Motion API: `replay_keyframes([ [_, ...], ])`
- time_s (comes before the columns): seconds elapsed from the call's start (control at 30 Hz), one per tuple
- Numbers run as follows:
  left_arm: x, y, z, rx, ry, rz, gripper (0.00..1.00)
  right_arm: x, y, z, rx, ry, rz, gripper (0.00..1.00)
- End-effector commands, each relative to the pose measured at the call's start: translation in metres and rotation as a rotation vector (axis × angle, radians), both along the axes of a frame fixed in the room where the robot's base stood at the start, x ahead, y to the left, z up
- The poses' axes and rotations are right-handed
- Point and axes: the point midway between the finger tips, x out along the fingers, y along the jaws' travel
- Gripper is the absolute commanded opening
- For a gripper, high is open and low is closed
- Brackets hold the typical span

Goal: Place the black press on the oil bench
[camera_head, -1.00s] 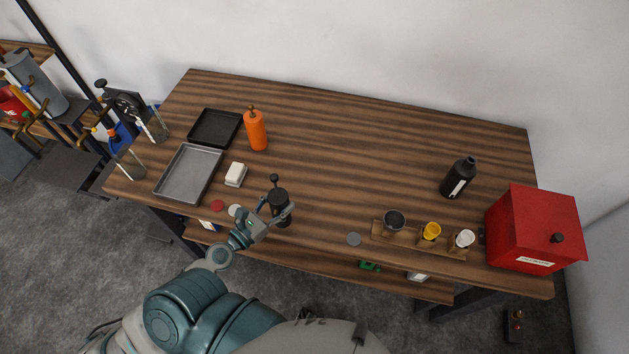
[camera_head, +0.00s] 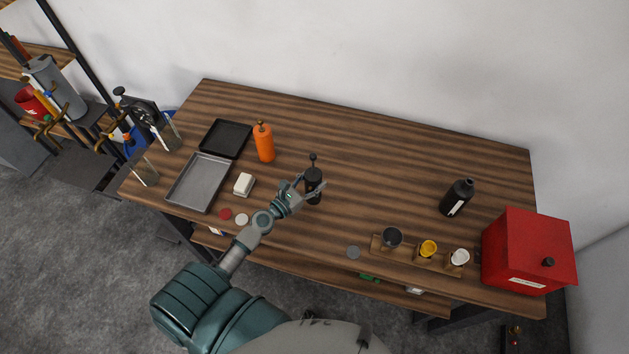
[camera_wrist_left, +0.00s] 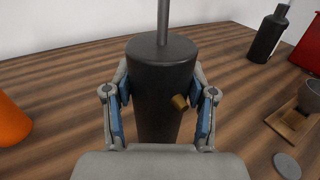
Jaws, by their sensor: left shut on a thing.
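The black press (camera_head: 314,184) is a dark upright cylinder with a thin rod and knob on top. It stands upright over the wooden bench (camera_head: 400,150), in its front-middle part; whether its base touches the wood I cannot tell. My left gripper (camera_head: 307,189) is shut on the press from the front left. In the left wrist view the press (camera_wrist_left: 162,85) fills the space between the two blue-padded fingers, with a small brass stub on its side. Its base is hidden there by my gripper (camera_wrist_left: 160,110). My right gripper is not in view.
An orange press (camera_head: 264,143), a black tray (camera_head: 225,138), a grey tray (camera_head: 198,182) and a white block (camera_head: 244,184) stand to the left. A black bottle (camera_head: 457,198), a wooden cup rack (camera_head: 410,256) and a red box (camera_head: 528,252) stand right. The back middle is clear.

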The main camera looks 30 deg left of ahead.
Motion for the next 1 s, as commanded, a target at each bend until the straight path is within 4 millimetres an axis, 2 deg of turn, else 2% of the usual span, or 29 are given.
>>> replay_keyframes([
  [0.07,0.01,0.0,0.001,-0.002,-0.004,0.001,0.0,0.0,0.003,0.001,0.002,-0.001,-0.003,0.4],
  [0.17,0.014,0.002,-0.003,-0.006,-0.002,0.001,0.0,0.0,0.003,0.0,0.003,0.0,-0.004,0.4],
  [0.4,0.015,0.004,-0.036,-0.008,0.0,0.003,0.0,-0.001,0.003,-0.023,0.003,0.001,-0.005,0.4],
  [0.7,0.015,0.002,-0.036,-0.005,-0.002,0.001,0.0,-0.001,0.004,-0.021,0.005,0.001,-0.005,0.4],
  [0.73,0.014,0.002,-0.037,-0.004,0.002,0.001,0.61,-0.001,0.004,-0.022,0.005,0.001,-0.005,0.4],
  [0.8,0.014,0.001,-0.037,-0.004,0.002,0.001,0.78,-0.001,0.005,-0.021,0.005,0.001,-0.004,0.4],
  [0.83,0.014,0.001,-0.037,-0.003,0.002,0.001,0.81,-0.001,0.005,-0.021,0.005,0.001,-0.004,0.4],
  [1.0,0.014,0.001,-0.037,-0.004,0.002,0.0,0.81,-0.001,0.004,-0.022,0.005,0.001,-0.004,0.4],
])
